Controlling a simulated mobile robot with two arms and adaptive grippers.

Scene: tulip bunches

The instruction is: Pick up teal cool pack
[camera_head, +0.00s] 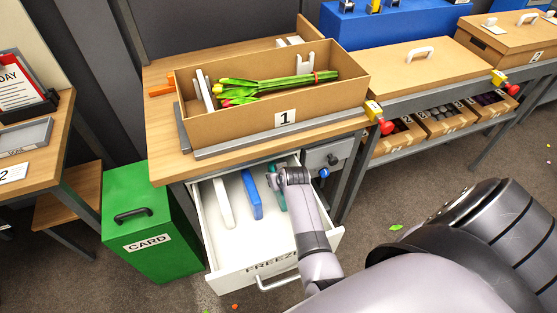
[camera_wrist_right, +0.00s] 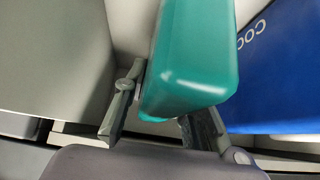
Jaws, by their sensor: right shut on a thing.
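The teal cool pack (camera_head: 277,198) is in the open white freezer drawer (camera_head: 222,266), toward its right side, partly hidden by my right arm. It fills the upper middle of the right wrist view (camera_wrist_right: 194,55). My right gripper (camera_wrist_right: 172,128) is shut on the teal cool pack, with a finger on each side of it. In the head view the right gripper (camera_head: 279,182) is over the drawer, its fingers mostly hidden. My left gripper is not in view.
A blue cool pack (camera_head: 251,194) stands left of the teal one, and a white pack (camera_head: 223,203) stands further left in the drawer. Above is a table with a cardboard box (camera_head: 320,107) holding tulips (camera_head: 270,88). A green card bin (camera_head: 135,205) stands left of the drawer.

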